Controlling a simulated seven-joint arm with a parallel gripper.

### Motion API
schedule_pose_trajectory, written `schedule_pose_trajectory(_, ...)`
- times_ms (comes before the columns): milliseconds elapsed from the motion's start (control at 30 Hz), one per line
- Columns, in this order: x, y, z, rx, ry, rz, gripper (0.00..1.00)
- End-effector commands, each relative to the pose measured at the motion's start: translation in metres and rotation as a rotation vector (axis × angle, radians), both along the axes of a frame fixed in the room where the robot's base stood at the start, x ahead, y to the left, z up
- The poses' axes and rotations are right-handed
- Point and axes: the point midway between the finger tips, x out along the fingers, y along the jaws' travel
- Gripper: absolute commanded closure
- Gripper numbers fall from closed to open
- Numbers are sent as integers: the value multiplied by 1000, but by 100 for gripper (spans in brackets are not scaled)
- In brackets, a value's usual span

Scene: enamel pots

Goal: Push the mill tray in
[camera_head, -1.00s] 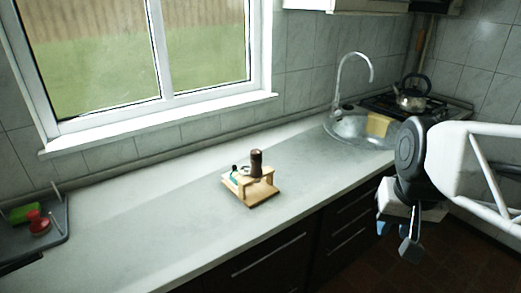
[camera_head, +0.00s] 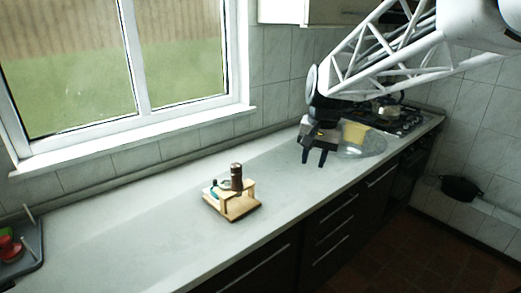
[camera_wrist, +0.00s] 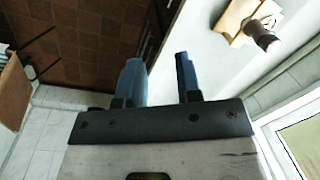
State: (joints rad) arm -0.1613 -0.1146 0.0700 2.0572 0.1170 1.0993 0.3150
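A small light-wood stand (camera_head: 248,189) with a base board sits on the countertop, left of my gripper in the head view. A dark brown mill (camera_head: 236,177) stands upright at it, and a small teal-and-white item (camera_head: 212,192) is at its left side. I cannot tell which part is the tray or how far out it sits. In the wrist view, the stand (camera_wrist: 236,16) and mill (camera_wrist: 262,36) show at the upper right, partly cut off. My gripper (camera_head: 313,158) is open and empty, its fingers pointing down, apart from the stand; its blue-grey fingers are spread in the wrist view (camera_wrist: 160,68).
A grey tray (camera_head: 32,250) with a red item (camera_head: 8,248) is at the far left. The countertop (camera_head: 130,235) around the stand is clear. A window is behind.

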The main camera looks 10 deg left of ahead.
Motion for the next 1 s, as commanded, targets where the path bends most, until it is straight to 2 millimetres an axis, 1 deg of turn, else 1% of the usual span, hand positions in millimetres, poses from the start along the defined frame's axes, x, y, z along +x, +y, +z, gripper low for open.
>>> schedule_pose_trajectory(33, 12, 8, -2, 2, 11, -4, 68)
schedule_pose_trajectory(200, 48, 31, -8, 14, 44, -25, 68)
schedule_pose_trajectory(567, 119, 85, -28, 31, 116, -69, 68)
schedule_pose_trajectory(700, 146, 108, -40, 34, 144, -86, 68)
schedule_pose_trajectory(867, 174, 135, -56, 39, 178, -105, 68)
schedule_pose_trajectory(1000, 198, 160, -71, 41, 206, -121, 68)
